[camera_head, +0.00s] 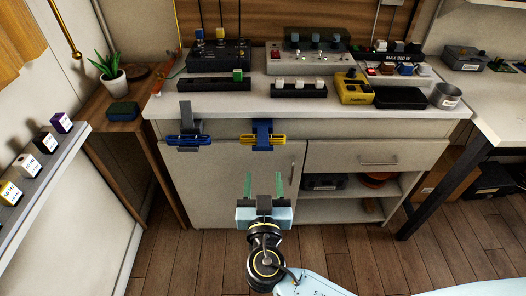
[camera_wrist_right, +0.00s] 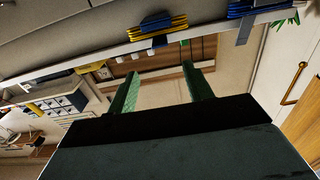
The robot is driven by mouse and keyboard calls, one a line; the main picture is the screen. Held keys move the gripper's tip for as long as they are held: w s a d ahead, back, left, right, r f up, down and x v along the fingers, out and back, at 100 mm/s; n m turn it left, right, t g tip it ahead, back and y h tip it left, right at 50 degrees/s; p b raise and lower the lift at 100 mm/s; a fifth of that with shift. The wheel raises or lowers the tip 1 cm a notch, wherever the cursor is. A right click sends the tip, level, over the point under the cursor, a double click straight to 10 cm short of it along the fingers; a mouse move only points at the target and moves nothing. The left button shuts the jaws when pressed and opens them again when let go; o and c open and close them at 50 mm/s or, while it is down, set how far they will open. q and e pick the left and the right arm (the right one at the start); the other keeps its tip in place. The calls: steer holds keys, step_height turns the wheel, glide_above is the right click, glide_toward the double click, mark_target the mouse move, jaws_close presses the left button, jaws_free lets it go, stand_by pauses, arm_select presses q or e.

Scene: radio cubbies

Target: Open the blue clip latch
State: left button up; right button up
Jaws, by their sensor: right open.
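Two clips sit on the front edge of the counter. The left clip (camera_head: 188,140) has blue bars and a grey plate; it also shows at the top right of the right wrist view (camera_wrist_right: 262,8). The right clip (camera_head: 263,136) has yellow bars and a blue plate; it also shows at top centre in the right wrist view (camera_wrist_right: 156,24). I cannot tell whether either is latched. My right gripper (camera_head: 263,186) is open and empty, with green fingers, below and apart from the right clip; its fingers also show in the right wrist view (camera_wrist_right: 159,76). My left gripper is out of view.
The counter (camera_head: 320,108) holds several devices, a yellow box (camera_head: 353,90) and a tin (camera_head: 445,95). Below are a cabinet door (camera_head: 215,190), a drawer (camera_head: 340,158) and open shelves. A side shelf (camera_head: 50,170) with labelled cubes stands at left. The floor in front is clear.

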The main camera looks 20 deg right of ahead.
glide_toward(263, 136)
steer(key=x, duration=0.4)
steer(key=shift+w+d+b, duration=0.1)
steer(key=shift+w+b, duration=0.25)
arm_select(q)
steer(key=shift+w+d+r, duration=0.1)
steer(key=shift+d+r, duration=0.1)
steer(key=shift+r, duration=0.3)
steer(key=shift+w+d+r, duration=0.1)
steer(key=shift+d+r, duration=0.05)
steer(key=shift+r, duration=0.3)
arm_select(e)
steer(key=shift+w, duration=0.25)
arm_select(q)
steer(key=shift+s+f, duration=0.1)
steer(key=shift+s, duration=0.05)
arm_select(e)
jaws_close()
